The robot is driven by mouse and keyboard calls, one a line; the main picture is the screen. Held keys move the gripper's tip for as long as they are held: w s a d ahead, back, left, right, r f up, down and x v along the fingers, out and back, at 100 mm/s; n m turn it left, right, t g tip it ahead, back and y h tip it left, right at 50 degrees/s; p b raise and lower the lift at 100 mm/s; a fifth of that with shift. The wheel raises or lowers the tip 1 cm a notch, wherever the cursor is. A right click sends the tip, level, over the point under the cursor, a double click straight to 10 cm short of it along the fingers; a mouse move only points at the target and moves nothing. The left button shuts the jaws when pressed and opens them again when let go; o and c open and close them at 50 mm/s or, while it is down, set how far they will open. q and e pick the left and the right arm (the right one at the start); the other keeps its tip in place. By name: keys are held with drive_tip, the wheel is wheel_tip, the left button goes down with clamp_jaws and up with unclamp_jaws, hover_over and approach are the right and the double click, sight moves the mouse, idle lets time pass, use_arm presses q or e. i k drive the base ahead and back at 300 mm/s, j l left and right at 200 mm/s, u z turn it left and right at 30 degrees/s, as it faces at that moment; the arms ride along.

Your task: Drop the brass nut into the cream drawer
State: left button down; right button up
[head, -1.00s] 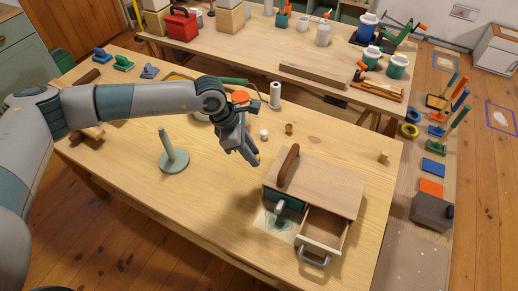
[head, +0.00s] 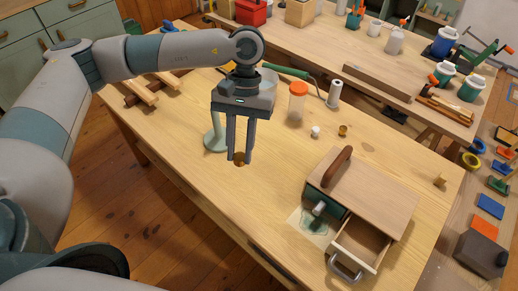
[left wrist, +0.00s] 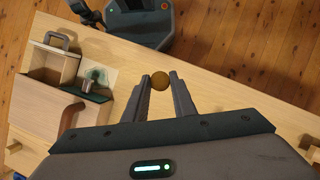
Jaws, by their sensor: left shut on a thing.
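The brass nut (head: 239,159) is pinched between the fingertips of my left gripper (head: 239,154), which points down over the table. The left wrist view also shows the nut (left wrist: 158,84) between the two fingers. The small wooden cabinet (head: 375,190) stands to the right of the gripper. Its cream drawer (head: 362,243) is pulled open, with a grey handle (head: 345,268), and its inside looks empty. It also shows in the left wrist view (left wrist: 50,66), left of the fingers. A second, dark green drawer front (head: 326,202) is beside it. My right gripper is not in view.
A green upright stand (head: 216,138) is behind the left gripper. An orange-lidded jar (head: 297,102), a white knob (head: 315,132) and a small brass piece (head: 343,130) stand farther back. Table between gripper and cabinet is clear.

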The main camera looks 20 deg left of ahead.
sight(354, 240)
drive_tip(key=k+l, duration=0.1)
drive_tip(key=k, duration=0.25)
drive_tip(key=k+l+u, duration=0.1)
drive_tip(key=k, duration=0.3)
drive_tip(key=k+l, duration=0.1)
drive_tip(key=l, duration=0.25)
drive_tip(key=k+l+u, duration=0.15)
drive_tip(key=l, duration=0.2)
drive_tip(key=i+l, duration=0.15)
drive_tip(key=l, duration=0.2)
drive_tip(key=i+l+u, duration=0.1)
drive_tip(key=l, duration=0.2)
drive_tip(key=i+l, duration=0.15)
drive_tip(key=l, duration=0.2)
